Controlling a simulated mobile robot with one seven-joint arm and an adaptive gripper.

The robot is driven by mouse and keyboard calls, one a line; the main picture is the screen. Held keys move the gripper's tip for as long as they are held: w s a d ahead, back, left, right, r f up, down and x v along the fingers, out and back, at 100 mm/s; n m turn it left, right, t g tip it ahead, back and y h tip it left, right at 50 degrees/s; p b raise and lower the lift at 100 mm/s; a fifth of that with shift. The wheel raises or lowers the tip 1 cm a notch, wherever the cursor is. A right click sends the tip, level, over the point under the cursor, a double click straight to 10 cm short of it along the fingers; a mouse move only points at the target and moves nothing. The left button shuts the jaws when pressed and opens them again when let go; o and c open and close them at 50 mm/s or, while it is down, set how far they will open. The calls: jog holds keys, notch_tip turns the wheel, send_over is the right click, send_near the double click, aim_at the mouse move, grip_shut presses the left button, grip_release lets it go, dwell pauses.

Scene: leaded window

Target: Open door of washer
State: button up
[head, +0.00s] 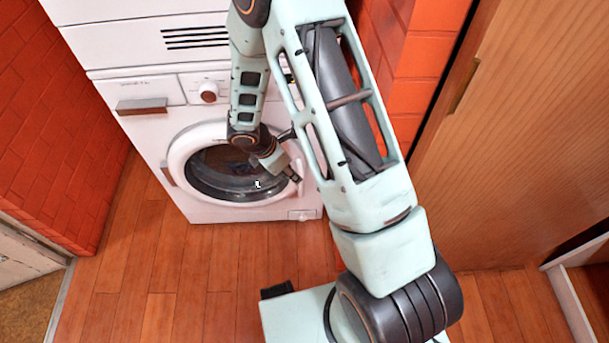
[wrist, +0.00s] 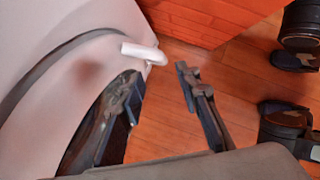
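The white washer (head: 150,150) stands against the back wall. Its round door has a pale ring (head: 180,150) and dark glass (head: 225,170), and it looks closed in the head view. My gripper (head: 295,178) is at the right side of the door, partly hidden by my arm. In the wrist view my gripper (wrist: 160,78) is open and empty. A small white handle (wrist: 145,53) sticks out from the washer's pale front just beyond the fingertips, across the gap between them. The left finger is close to the door's dark area; contact cannot be told.
A brick wall (head: 45,120) stands left of the washer and another brick pillar (head: 420,60) to its right. A wooden door or panel (head: 530,130) is at the right. The wooden floor (head: 170,270) in front of the washer is clear apart from my base.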

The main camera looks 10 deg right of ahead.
aim_at(302, 183)
jog(key=b+x, duration=0.3)
jog(key=x, duration=0.8)
jog(key=shift+a+b, duration=0.1)
jog(key=shift+b, duration=0.2)
grip_shut()
